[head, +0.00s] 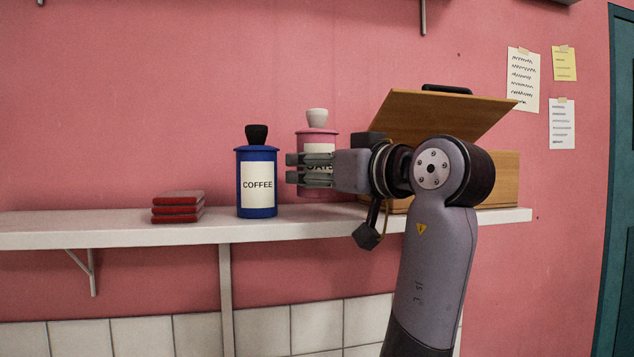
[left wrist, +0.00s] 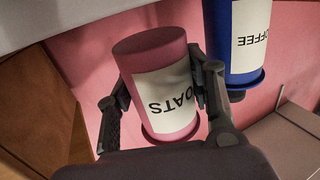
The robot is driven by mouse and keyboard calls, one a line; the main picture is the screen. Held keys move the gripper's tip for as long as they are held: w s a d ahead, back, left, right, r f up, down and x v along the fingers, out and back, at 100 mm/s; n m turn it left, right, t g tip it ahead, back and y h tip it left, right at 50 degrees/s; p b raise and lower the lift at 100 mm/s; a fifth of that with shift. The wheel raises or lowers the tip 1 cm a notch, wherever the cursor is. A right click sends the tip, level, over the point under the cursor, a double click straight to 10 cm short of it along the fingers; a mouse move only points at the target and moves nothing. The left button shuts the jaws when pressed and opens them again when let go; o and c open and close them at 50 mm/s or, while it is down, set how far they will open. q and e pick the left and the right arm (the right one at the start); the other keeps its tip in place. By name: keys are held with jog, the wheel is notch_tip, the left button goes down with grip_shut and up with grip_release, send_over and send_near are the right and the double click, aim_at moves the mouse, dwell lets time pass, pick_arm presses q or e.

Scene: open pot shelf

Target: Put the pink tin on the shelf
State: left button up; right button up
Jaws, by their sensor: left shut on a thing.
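The pink tin (head: 317,133) has a white knob and a label. My left gripper (head: 308,170) is shut around its body, one finger on each side, and partly hides it. In the left wrist view the tin (left wrist: 160,85) appears upside down between the fingers (left wrist: 160,100), with its label reading OATS and its pink base in sight. The tin looks upright and seems a little above the shelf board; the exact gap is hard to tell. The white shelf (head: 110,232) runs along the pink wall. My right gripper is not in view.
A blue COFFEE tin (head: 257,182) stands on the shelf just left of the pink tin. Stacked red items (head: 178,207) lie farther left. A wooden box (head: 498,175) with a raised lid stands at the right. The shelf's left end is clear.

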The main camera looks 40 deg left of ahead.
pick_arm(q)
jog(key=shift+w+a+f, duration=0.1)
jog(key=shift+a+f, duration=0.1)
jog(key=shift+f, duration=1)
jog(key=shift+d, duration=0.1)
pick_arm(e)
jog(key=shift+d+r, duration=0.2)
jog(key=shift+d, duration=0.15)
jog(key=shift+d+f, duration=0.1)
pick_arm(q)
jog(key=o, duration=0.9)
jog(key=shift+f, duration=0.2)
jog(key=shift+c, duration=0.2)
jog(key=o, duration=0.5)
jog(key=shift+c, duration=0.2)
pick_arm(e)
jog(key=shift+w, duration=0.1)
pick_arm(q)
jog(key=shift+r, duration=0.1)
